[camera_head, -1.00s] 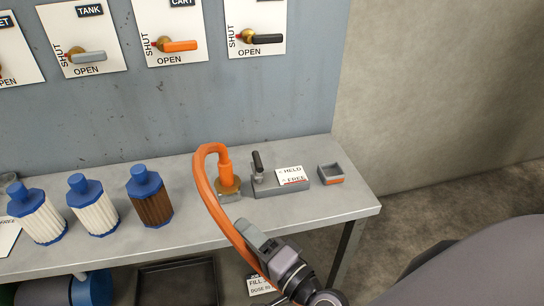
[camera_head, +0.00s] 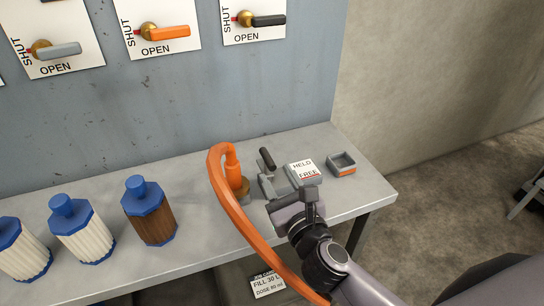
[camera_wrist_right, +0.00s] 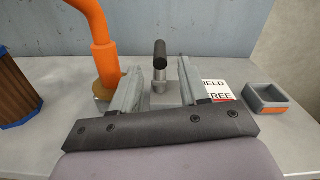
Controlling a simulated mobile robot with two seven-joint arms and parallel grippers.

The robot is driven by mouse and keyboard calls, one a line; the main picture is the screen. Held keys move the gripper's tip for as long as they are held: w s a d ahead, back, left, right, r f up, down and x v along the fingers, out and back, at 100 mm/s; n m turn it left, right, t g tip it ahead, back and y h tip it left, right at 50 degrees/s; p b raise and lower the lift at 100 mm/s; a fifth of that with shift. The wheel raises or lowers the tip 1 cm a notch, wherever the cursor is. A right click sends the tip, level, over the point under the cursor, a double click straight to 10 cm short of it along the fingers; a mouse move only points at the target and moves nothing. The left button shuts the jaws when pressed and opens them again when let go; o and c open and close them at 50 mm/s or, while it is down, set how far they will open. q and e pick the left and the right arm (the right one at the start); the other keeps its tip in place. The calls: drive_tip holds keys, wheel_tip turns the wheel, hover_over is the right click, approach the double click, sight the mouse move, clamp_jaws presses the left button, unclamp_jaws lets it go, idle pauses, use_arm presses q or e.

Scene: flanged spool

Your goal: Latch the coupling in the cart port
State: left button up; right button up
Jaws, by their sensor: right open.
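The orange coupling (camera_head: 234,168) on the end of an orange hose (camera_head: 238,222) stands upright in a brass-coloured port (camera_head: 242,188) on the bench. Beside it is a grey latch block with a black-handled lever (camera_head: 266,158) and a HELD/FREE label (camera_head: 303,171). My right gripper (camera_head: 279,182) is open and low over the block. In the right wrist view the black lever handle (camera_wrist_right: 160,53) stands up between the two fingers, apart from both as far as I can tell. The coupling (camera_wrist_right: 106,65) is left of the fingers there. My left gripper is not in view.
A small grey and orange tray (camera_head: 342,164) sits right of the block, near the bench's right end. A brown blue-capped canister (camera_head: 149,213) and white ones stand to the left. Valve levers, one orange (camera_head: 170,32), are on the wall panel. The hose hangs beside my right arm.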

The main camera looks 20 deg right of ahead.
sight(261, 148)
drive_tip(key=shift+w+a, duration=0.15)
drive_tip(key=shift+w, duration=3.35)
clamp_jaws()
